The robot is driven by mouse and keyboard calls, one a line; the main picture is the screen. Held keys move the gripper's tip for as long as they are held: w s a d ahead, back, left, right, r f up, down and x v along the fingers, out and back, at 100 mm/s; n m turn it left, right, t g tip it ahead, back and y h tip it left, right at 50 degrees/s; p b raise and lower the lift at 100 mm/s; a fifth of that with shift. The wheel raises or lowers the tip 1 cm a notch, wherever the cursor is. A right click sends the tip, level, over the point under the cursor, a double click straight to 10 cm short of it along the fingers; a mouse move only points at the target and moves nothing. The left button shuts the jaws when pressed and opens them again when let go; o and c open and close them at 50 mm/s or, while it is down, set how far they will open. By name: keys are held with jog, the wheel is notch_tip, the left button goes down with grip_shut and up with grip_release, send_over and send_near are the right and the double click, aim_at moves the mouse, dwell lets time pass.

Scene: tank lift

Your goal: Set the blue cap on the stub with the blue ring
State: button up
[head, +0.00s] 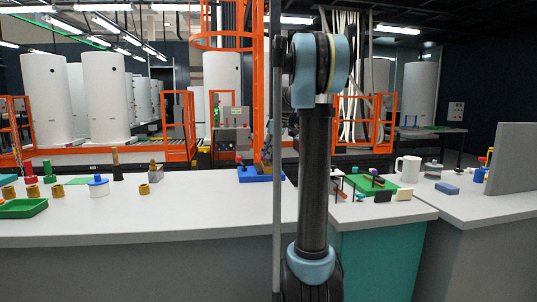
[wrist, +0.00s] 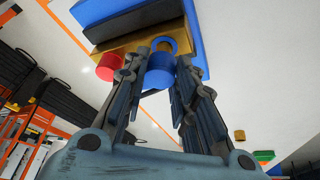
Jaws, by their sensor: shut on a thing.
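In the wrist view my gripper (wrist: 161,60) is shut on the blue cap (wrist: 159,74), a short blue cylinder between the fingertips. A blue ring (wrist: 164,42) shows just beyond the cap, against a brass-coloured block (wrist: 124,46). The stub at that ring is mostly hidden, and I cannot tell whether the cap touches it. A red cylinder (wrist: 108,68) stands on the same block, beside the left finger. A blue base (wrist: 194,38) lies along the block. In the head view the blue base (head: 262,175) is on the bench, partly behind my arm, with a red piece (head: 238,158) at its left.
On the bench left stand a green tray (head: 22,208), several brass rings (head: 144,189) and a white cylinder with a blue top (head: 98,187). The bench front is clear.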

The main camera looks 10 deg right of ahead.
jog(key=shift+f, duration=1.3)
jog(key=o, duration=0.9)
jog(key=shift+c, duration=0.2)
jog(key=v, duration=1.1)
jog(key=shift+d+r, duration=0.15)
jog(key=shift+r, duration=0.2)
jog(key=shift+s, duration=0.15)
